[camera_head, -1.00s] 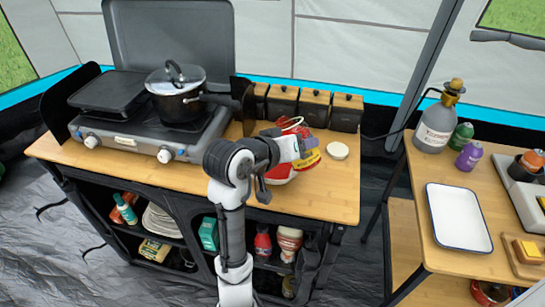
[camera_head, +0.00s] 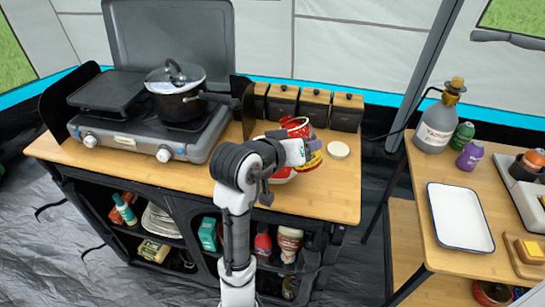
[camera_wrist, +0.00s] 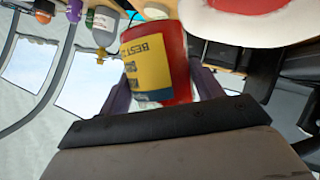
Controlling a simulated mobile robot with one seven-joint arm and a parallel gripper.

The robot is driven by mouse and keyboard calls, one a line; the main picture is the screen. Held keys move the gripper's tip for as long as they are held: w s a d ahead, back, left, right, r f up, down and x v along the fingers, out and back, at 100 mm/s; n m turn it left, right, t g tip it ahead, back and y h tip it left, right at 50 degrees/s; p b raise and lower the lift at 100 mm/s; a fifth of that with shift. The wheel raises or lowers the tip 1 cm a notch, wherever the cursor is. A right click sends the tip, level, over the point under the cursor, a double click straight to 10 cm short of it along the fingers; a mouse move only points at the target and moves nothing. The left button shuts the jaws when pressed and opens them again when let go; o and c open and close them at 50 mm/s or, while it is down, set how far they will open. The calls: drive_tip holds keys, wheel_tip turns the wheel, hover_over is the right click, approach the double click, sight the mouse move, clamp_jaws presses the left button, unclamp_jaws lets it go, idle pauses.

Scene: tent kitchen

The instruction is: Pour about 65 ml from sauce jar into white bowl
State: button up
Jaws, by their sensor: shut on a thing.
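My gripper (camera_head: 306,152) is shut on the sauce jar (camera_head: 299,130), above the counter. The jar holds red sauce and has a yellow and blue label. It leans, with its mouth toward the upper left in the head view. In the wrist view the jar (camera_wrist: 158,62) sits between the two fingers. The white bowl (camera_wrist: 262,33) is close beside it there, with red inside. In the head view the bowl (camera_head: 283,178) is mostly hidden behind my wrist and the jar. I cannot tell whether sauce is flowing.
A pale round lid (camera_head: 339,150) lies on the counter to the right of the jar. Several dark canisters (camera_head: 314,106) stand behind. A stove with a black pot (camera_head: 177,100) is at left. The counter's front right is clear.

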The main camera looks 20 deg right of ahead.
drive_tip(key=shift+s+d+m+t, duration=0.2)
drive_tip(key=shift+s+m+t, duration=0.1)
drive_tip(key=shift+m+t, duration=0.15)
idle(0.4)
drive_tip(key=m+b, duration=0.1)
drive_tip(key=s+f+t+b, duration=0.1)
drive_tip(key=b, duration=0.1)
drive_tip(key=shift+d+m+y+b, duration=0.3)
drive_tip(key=shift+m+y, duration=0.05)
drive_tip(key=shift+y, duration=0.05)
drive_tip(key=shift+f+t+b, duration=0.1)
drive_tip(key=shift+t+b, duration=0.25)
drive_tip(key=shift+b, duration=0.7)
drive_tip(key=b, duration=0.2)
drive_tip(key=shift+s+d+m+b, duration=0.1)
drive_tip(key=shift+m+b, duration=0.2)
drive_tip(key=shift+b, duration=0.05)
drive_tip(key=shift+r, duration=0.3)
